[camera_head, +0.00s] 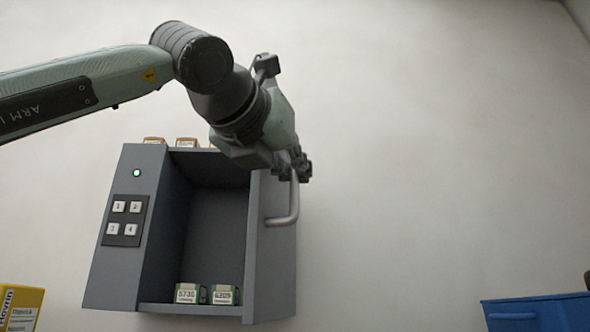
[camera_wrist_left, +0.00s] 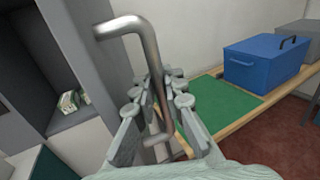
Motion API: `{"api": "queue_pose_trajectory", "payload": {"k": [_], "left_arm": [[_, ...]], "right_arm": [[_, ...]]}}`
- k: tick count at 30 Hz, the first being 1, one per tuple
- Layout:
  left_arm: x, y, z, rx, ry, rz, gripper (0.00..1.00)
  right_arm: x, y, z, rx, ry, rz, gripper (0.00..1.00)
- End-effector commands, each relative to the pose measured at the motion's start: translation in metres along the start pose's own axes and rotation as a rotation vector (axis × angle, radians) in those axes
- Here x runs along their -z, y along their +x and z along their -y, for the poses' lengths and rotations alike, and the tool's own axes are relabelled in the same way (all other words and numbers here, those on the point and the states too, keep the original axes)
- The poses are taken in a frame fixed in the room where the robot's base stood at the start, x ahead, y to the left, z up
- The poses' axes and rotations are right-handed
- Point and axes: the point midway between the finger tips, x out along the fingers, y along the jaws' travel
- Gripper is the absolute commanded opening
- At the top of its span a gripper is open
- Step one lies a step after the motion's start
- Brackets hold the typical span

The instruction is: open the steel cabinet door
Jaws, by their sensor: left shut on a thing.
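The steel cabinet (camera_head: 160,290) is grey, with a keypad panel (camera_head: 124,221) and a green light on its left side. Its door (camera_head: 276,262) stands open, swung out at the right side, so the inside shows. A bent metal handle (camera_head: 289,212) is on the door's outer face. My left gripper (camera_head: 294,168) is at the upper part of the handle. In the left wrist view its fingers (camera_wrist_left: 157,105) are shut around the handle bar (camera_wrist_left: 146,50). My right gripper is not in view.
Two small labelled boxes (camera_head: 190,293) (camera_head: 224,295) stand on the cabinet floor. More boxes (camera_head: 187,142) sit on top. A blue box (camera_wrist_left: 264,62) stands by a green mat (camera_wrist_left: 222,108) on the counter. A yellow box (camera_head: 20,305) is at lower left.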

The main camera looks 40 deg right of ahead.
Motion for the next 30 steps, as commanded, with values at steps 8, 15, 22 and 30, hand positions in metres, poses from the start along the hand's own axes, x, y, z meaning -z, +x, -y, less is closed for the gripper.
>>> {"api": "queue_pose_trajectory", "payload": {"k": [8, 15, 22, 30], "left_arm": [[0.0, -0.001, 0.004, 0.007, 0.002, 0.001, 0.13], [0.0, -0.001, 0.002, 0.003, 0.001, 0.001, 0.2], [-0.001, -0.01, 0.001, 0.002, 0.001, 0.002, 0.2], [-0.001, -0.063, 0.001, 0.003, 0.002, 0.004, 0.2]], "right_arm": [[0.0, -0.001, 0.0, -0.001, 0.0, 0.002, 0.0], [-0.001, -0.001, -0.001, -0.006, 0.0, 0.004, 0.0], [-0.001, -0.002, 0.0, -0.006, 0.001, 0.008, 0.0], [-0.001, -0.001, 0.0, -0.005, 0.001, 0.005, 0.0]]}}
